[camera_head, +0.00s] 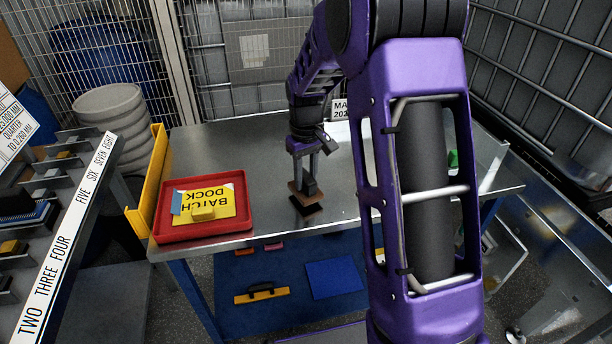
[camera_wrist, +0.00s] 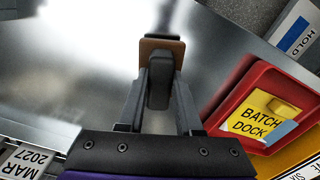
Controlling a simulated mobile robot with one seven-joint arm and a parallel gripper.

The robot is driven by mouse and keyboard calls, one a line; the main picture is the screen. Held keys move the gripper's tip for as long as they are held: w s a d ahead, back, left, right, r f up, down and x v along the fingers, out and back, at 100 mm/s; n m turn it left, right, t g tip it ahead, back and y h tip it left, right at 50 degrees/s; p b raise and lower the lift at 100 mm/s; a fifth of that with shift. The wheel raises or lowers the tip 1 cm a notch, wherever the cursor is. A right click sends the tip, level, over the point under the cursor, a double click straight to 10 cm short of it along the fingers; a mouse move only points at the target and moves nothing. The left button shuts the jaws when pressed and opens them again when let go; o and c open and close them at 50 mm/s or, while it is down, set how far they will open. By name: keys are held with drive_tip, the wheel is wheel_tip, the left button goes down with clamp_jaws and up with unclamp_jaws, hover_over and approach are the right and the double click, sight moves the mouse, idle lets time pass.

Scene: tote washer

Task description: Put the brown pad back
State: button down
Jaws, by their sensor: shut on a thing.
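My gripper (camera_head: 306,172) is shut on the dark handle of the brown pad (camera_head: 298,189). It holds the pad over the steel table, with a dark patch, seemingly its shadow, just below. In the wrist view my gripper (camera_wrist: 160,82) has one finger on each side of the handle (camera_wrist: 160,78). The brown pad (camera_wrist: 148,47) shows beyond the fingertips, partly hidden by the handle. A rack (camera_head: 70,222) at the left has a strip reading TWO to EIGHT. Some of its places hold pads, including a blue one (camera_head: 38,214); I cannot tell which place is the brown pad's.
A red tray (camera_head: 160,232) on the table's left holds a yellow BATCH DOCK card (camera_head: 228,208) and a yellow pad (camera_head: 203,213). A yellow rail (camera_head: 150,185) stands between tray and rack. The steel table (camera_head: 235,150) has bare room.

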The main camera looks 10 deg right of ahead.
drive_tip(key=shift+f, duration=0.1)
idle(0.3)
drive_tip(key=shift+f+b, duration=0.35)
drive_tip(key=shift+f, duration=0.2)
drive_tip(key=shift+f, duration=0.15)
idle(0.3)
unclamp_jaws()
idle(0.5)
drive_tip(key=shift+r+p, duration=3.1)
drive_tip(key=shift+r, duration=1.45)
